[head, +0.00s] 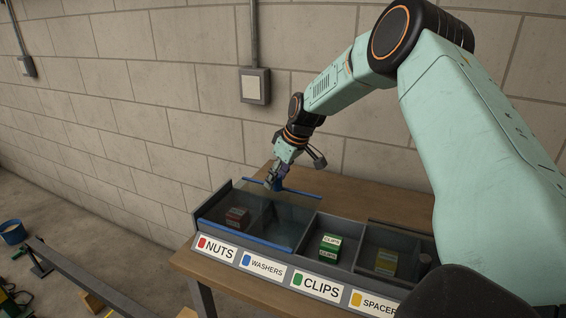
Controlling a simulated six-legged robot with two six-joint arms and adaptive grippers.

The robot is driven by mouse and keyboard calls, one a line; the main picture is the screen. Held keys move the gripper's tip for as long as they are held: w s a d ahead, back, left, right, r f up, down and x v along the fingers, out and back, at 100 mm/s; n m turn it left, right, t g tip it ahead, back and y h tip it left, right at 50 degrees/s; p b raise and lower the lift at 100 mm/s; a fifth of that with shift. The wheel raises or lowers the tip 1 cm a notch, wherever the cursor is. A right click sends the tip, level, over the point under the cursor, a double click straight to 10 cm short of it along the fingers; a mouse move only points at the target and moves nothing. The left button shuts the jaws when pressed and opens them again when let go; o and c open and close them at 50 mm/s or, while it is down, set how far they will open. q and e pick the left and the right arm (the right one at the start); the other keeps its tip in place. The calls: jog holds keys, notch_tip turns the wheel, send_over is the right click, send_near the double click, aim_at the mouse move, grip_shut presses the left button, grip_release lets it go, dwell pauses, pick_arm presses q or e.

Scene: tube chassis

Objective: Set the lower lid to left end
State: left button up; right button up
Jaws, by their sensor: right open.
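A long grey box with labelled compartments stands on a wooden table. A clear lid with blue edges (247,238) lies over the NUTS and WASHERS compartments at the box's left part. A second clear lid with a dark edge (398,229) lies over the SPACERS part at the right. I cannot tell which lid runs lower. My right gripper (273,184) is open at the blue lid's rear bar (300,193), near its left half. Whether its fingers touch or straddle the bar is too small to tell. My left gripper is not in view.
A red box (237,217) sits under the blue-edged lid, a green box (330,246) in the uncovered CLIPS compartment, a yellow box (386,262) under the right lid. A brick wall stands behind the table (345,195). Bare tabletop shows behind the box.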

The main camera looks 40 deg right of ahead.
jog(key=v, duration=1.1)
jog(key=shift+r, duration=0.15)
